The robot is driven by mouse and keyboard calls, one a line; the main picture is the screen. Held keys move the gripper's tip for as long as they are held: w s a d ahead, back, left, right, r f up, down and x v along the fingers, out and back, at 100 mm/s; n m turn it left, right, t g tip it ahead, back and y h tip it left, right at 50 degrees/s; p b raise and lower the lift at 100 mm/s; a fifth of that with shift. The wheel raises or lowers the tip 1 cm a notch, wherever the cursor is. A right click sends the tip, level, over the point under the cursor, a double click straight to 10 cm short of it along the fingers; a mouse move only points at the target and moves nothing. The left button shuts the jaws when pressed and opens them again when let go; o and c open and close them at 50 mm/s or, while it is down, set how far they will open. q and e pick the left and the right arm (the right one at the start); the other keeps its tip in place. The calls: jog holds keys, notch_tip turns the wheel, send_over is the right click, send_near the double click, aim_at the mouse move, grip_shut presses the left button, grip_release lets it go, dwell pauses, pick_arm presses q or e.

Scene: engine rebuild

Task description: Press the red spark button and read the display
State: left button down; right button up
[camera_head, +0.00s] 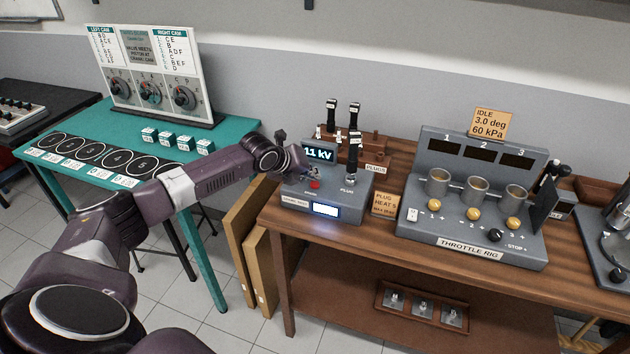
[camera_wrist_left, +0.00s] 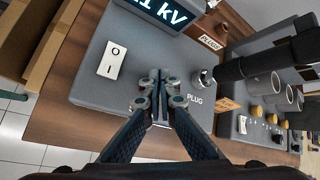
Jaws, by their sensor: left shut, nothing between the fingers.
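The grey spark tester (camera_head: 345,204) stands at the left end of the wooden bench. Its dark display (camera_head: 318,153) reads "11 kV"; in the wrist view the display (camera_wrist_left: 165,10) is cut off at the top. The red button (camera_head: 314,184) shows just below my left gripper (camera_head: 308,174). In the wrist view my left gripper (camera_wrist_left: 160,82) is shut and empty, its fingertips over the tester's top. The button is hidden there, and I cannot tell whether the fingertips touch it. A black-topped plug (camera_head: 353,158) stands upright at the tester's "PLUG" mark. My right gripper is not in view.
A white rocker switch (camera_wrist_left: 113,60) sits on the tester's top. A wooden plug rack (camera_head: 372,146) stands behind it. The throttle rig (camera_head: 470,240) stands to the right. A teal table (camera_head: 120,180) with round marked pads is at the left.

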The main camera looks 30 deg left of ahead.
aim_at(313, 184)
pick_arm(q)
jog(key=shift+r, duration=0.3)
notch_tip(313, 184, up, 5)
jog(key=p, duration=0.4)
jog(key=shift+f, duration=0.1)
dwell(0.7)
